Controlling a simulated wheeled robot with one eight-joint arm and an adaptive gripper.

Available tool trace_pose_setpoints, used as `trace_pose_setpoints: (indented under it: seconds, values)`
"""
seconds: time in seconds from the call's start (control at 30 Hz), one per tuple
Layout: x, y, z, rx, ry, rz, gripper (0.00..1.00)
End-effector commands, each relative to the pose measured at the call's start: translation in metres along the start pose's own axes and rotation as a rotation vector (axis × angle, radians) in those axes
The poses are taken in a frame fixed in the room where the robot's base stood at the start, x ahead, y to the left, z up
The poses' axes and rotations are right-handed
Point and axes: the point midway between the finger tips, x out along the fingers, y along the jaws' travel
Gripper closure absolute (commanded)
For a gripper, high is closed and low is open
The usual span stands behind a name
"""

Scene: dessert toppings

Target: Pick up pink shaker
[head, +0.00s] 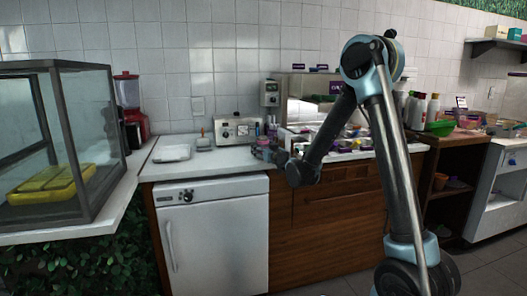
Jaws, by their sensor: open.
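My gripper (264,151) is at the front of the white counter, left of the counter's middle, with its fingers pointing away from me. It is small in the head view, and the jaws stand open. A small pink item (263,141), which looks like the pink shaker, shows right at the fingertips. It seems upright, and its lower part is hidden by the gripper. I cannot tell whether it stands between the fingers or just behind them.
Small bottles (272,130) stand close behind the gripper, beside a metal appliance (238,130). A white tray (172,153) lies to the left, near a red blender (128,100) and a glass case (60,140). Topping containers (345,140) crowd the right. The counter's front left is clear.

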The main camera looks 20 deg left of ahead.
Motion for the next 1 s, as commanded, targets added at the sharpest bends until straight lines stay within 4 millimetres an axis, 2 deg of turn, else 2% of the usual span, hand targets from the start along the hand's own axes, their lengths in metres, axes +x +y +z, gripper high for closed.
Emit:
trace_pose_setpoints:
  seconds: [0.17,0.3,0.37,0.4,0.77,1.0]
  values:
    - [0.000,0.000,0.000,-0.001,0.000,0.000,0.34]
    - [0.000,0.000,0.000,0.000,0.000,0.000,0.66]
    - [0.000,0.000,0.000,0.000,0.000,0.000,0.79]
    - [0.000,0.000,0.000,0.000,0.000,0.000,0.83]
    - [0.000,0.000,-0.003,0.000,0.000,0.000,0.83]
    - [-0.001,0.000,-0.030,0.000,0.000,0.000,0.83]
